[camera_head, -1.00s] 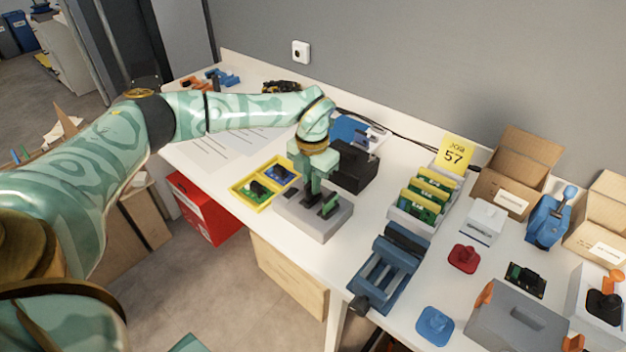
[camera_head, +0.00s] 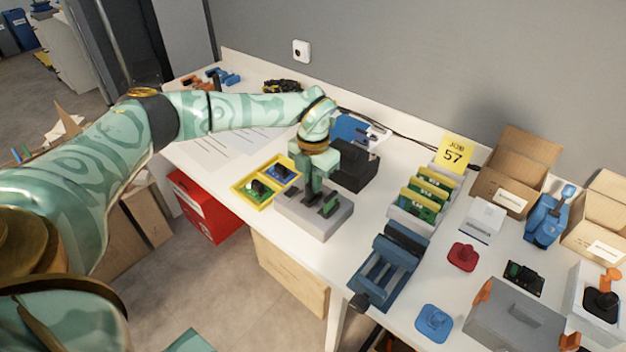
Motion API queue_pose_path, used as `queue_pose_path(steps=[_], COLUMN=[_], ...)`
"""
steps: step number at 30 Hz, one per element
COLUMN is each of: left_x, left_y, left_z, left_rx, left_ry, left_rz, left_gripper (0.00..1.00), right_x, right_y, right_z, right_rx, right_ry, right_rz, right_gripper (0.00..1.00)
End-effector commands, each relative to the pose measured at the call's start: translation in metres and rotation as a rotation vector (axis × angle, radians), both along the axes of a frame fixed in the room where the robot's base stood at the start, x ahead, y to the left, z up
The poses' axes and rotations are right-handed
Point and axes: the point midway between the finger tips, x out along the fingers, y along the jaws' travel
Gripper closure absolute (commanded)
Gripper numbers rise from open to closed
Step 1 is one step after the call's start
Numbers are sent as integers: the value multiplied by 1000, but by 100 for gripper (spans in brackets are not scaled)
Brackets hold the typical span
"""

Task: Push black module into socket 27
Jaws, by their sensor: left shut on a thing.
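My left gripper (camera_head: 313,193) points down over a grey fixture block (camera_head: 324,222) near the table's front edge. It is shut on a small dark piece at the block's top, which looks like the black module; the fingers and wrist hide most of it. I cannot tell how deep it sits. A green part with a dark top (camera_head: 330,206) stands on the block just right of the fingers. No socket number is readable. My right gripper is not in view.
A yellow tray (camera_head: 240,198) with boards lies left of the block, and a black box (camera_head: 356,172) stands behind it. To the right are a rack of green boards (camera_head: 408,219), a blue vise (camera_head: 385,266) and a yellow card (camera_head: 454,153) reading 57.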

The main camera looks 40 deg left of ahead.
Motion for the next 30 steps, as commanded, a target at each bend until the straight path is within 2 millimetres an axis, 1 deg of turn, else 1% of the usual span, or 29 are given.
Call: queue_pose_path(steps=[8, 16, 30], left_x=[0, 0, 0], left_y=[0, 0, 0], left_z=[1, 2, 1], left_rx=[0, 0, 0], left_ry=[-1, -2, 0], left_rz=[0, 0, 0], left_gripper=[100, 100, 100], right_x=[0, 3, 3], right_y=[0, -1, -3], right_z=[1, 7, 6], right_rx=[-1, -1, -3], right_ry=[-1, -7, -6], right_rz=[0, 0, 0], right_gripper=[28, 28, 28])
